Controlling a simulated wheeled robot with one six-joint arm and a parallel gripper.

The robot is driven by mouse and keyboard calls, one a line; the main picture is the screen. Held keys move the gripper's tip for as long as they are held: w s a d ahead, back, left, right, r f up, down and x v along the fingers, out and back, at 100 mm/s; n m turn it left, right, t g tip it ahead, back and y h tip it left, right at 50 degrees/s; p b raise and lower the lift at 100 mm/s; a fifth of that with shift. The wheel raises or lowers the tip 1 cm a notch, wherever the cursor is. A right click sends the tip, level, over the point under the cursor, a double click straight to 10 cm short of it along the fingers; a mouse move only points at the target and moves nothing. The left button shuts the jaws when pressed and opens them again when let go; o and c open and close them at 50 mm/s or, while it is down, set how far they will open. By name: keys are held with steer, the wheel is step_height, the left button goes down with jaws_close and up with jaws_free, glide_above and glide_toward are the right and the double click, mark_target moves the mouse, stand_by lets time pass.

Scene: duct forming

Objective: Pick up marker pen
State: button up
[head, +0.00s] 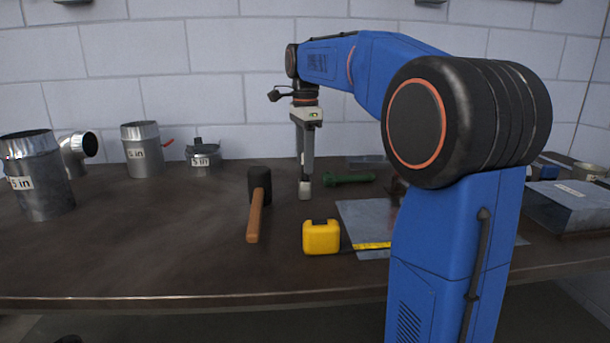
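I cannot pick out a marker pen for certain in the head view. A green rod-shaped thing (348,179) with a wider left end lies on the dark table, and I cannot tell whether it is the pen. My gripper (305,188) points straight down just left of the green thing, with its tip close to the table top. I see the gripper side-on, so the gap between its fingers is not clear. My arm hides part of the table to the right.
A mallet (255,215) lies left of my gripper. A yellow tape measure (321,237) sits in front, its tape over a metal sheet (362,218). Metal duct pieces (143,152) stand at the back left. A metal box (570,205) is at right. The table's front left is clear.

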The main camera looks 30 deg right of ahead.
steer(key=shift+f, duration=0.9)
jaws_close()
steer(key=shift+r, duration=0.1)
